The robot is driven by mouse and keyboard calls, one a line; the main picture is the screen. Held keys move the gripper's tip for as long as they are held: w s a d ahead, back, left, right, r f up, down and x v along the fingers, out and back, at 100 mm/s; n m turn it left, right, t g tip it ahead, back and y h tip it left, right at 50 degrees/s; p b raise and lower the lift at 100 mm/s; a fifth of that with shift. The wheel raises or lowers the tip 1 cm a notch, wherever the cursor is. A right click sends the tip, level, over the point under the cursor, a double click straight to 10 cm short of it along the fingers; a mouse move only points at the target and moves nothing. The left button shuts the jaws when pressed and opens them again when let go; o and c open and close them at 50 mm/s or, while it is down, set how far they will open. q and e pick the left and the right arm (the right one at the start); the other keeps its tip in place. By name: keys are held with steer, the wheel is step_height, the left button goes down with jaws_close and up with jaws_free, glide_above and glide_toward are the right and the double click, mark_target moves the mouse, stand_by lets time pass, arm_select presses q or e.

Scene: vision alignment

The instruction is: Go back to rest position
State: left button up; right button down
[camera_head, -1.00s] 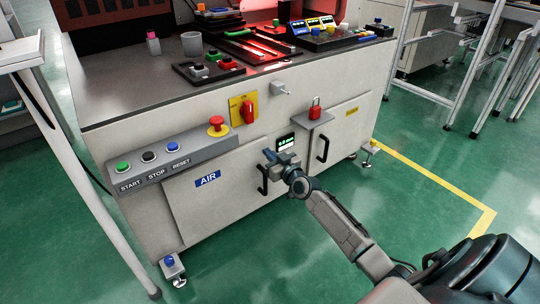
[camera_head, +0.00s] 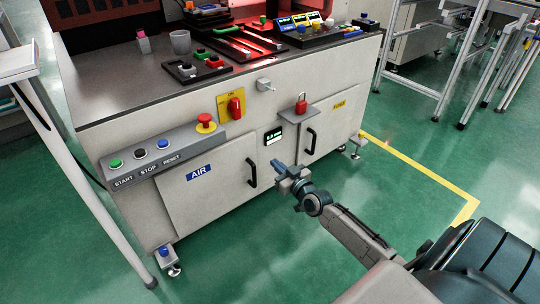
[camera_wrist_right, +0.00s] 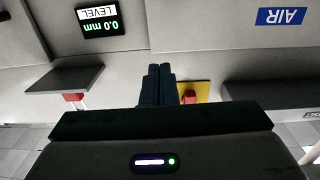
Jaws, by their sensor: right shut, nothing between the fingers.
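My right gripper (camera_head: 276,166) is in front of the cabinet (camera_head: 229,184), just right of the left door's black handle (camera_head: 252,172) and below the small level display (camera_head: 274,135). Its fingers are shut together with nothing between them, as the right wrist view also shows (camera_wrist_right: 158,84). Clear room seems to lie between the fingertips and the cabinet front. In the wrist view the scene is upside down, with the display reading 0.0 mm (camera_wrist_right: 100,20) and the blue AIR label (camera_wrist_right: 281,16). My left gripper is not in view.
A second door handle (camera_head: 309,140) sticks out. Green floor (camera_head: 240,260) is free in front.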

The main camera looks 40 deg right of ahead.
steer(key=shift+s+d+p, duration=0.1)
steer(key=shift+s+p, duration=0.25)
steer(key=shift+s, duration=1)
